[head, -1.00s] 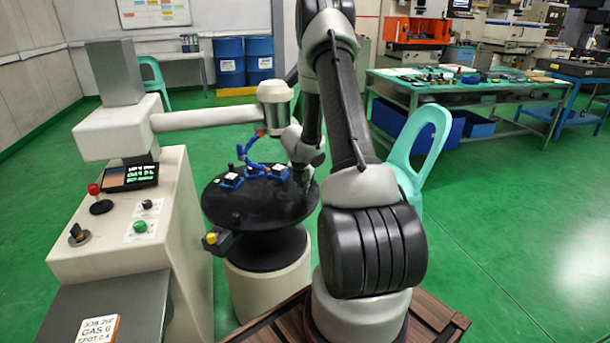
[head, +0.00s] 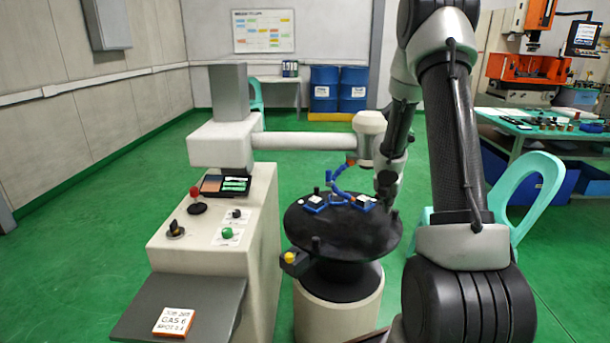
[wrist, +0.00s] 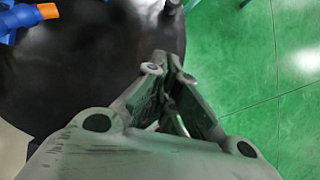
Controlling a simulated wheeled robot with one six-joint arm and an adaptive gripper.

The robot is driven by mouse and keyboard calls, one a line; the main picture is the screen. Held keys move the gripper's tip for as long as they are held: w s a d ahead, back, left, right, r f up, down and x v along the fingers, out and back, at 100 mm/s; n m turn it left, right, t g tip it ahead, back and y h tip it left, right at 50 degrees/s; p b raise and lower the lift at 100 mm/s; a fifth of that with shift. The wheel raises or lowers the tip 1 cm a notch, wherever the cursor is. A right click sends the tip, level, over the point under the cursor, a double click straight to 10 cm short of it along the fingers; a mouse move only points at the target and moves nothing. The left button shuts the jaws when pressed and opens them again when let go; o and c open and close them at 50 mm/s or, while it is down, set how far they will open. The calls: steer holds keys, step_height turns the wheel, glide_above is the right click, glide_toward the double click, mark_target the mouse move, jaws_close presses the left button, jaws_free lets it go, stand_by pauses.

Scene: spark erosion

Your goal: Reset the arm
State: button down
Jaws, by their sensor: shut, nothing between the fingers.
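My arm rises at the right of the head view and bends down to the round black table. My gripper (head: 384,207) points down at the table's right edge in the head view. In the wrist view my gripper (wrist: 168,72) has its fingers closed together with nothing between them. The black round table (head: 325,240) lies below and to the left of it. Its dark surface also fills the upper left of the wrist view (wrist: 95,70), with green floor to the right.
The machine's horizontal arm (head: 305,141) reaches over the table from a control console (head: 210,235). A teal chair (head: 535,195) stands at right.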

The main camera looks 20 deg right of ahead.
steer(key=s+d+m+g+h, duration=0.1)
steer(key=s+d+m+g, duration=0.15)
steer(key=s+m, duration=0.5)
steer(key=s+a+r+m+g, duration=0.1)
steer(key=s+r+m+g, duration=0.1)
steer(key=s+r+m, duration=0.65)
steer(key=s+a+r+m+t+y, duration=0.2)
steer(key=s+a+r+m+t, duration=0.1)
steer(key=s+a+r, duration=0.4)
steer(key=s+a+r+m+t+y, duration=0.2)
steer(key=s+a+r+m, duration=0.4)
steer(key=a+r, duration=0.5)
steer(key=s+a+t, duration=0.1)
steer(key=a, duration=0.2)
steer(key=shift+s+y, duration=0.15)
steer(key=shift+y, duration=0.15)
steer(key=shift+a, duration=0.15)
